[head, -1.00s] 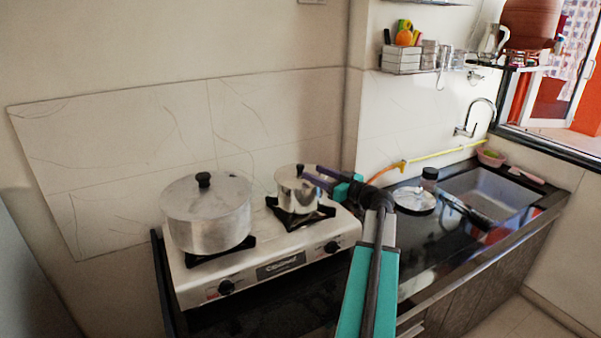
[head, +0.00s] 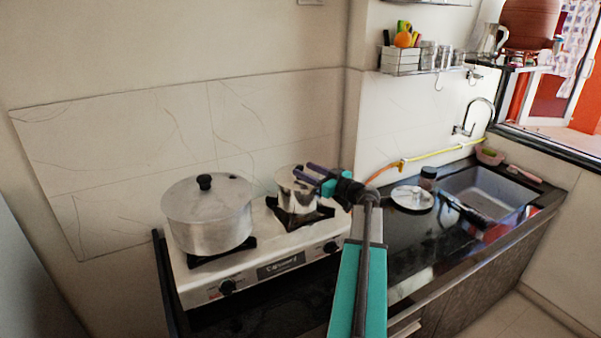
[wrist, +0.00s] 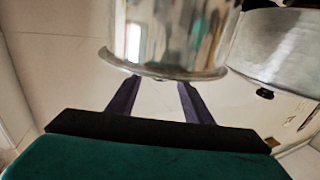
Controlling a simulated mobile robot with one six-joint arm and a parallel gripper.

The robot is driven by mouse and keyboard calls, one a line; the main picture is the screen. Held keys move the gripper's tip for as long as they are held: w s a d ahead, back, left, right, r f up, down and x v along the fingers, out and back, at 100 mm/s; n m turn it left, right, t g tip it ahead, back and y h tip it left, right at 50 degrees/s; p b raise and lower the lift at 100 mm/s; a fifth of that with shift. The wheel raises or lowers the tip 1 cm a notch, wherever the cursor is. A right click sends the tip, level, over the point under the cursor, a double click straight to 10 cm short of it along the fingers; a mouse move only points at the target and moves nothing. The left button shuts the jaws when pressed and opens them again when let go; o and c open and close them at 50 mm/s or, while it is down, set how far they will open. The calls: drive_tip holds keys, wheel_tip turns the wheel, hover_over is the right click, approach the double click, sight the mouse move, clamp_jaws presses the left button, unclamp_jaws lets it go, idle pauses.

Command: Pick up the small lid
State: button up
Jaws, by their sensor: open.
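A small shiny steel pot (head: 296,188) stands on the right burner of the stove. It also shows upside down in the wrist view (wrist: 175,35), where its flared rim (wrist: 165,72) lies in front of my fingertips. I cannot tell whether a lid sits on it. My gripper (head: 305,171) is at the pot's upper right edge in the head view. In the wrist view its two purple fingers (wrist: 158,83) are apart, with no object visible between them. A small round silver lid-like disc with a raised middle (head: 412,198) lies on the dark counter, right of my arm.
A large lidded pot (head: 207,213) with a black knob (head: 204,182) stands on the left burner of the stove (head: 270,262), close to the small pot. A dark jar (head: 428,177) and the sink (head: 490,195) are to the right. The tiled wall is behind.

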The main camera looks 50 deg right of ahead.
drive_tip(key=shift+w, duration=0.75)
clamp_jaws()
drive_tip(key=shift+r, duration=0.15)
drive_tip(key=shift+r+b, duration=0.9)
drive_tip(key=shift+r, duration=0.35)
drive_tip(key=shift+s+r, duration=0.2)
drive_tip(key=shift+r, duration=0.1)
drive_tip(key=s+r+b, duration=0.1)
drive_tip(key=s+b, duration=0.5)
drive_tip(key=s, duration=0.9)
drive_tip(key=shift+s+a+r, duration=0.25)
drive_tip(key=shift+s+a, duration=0.1)
drive_tip(key=shift+a, duration=0.1)
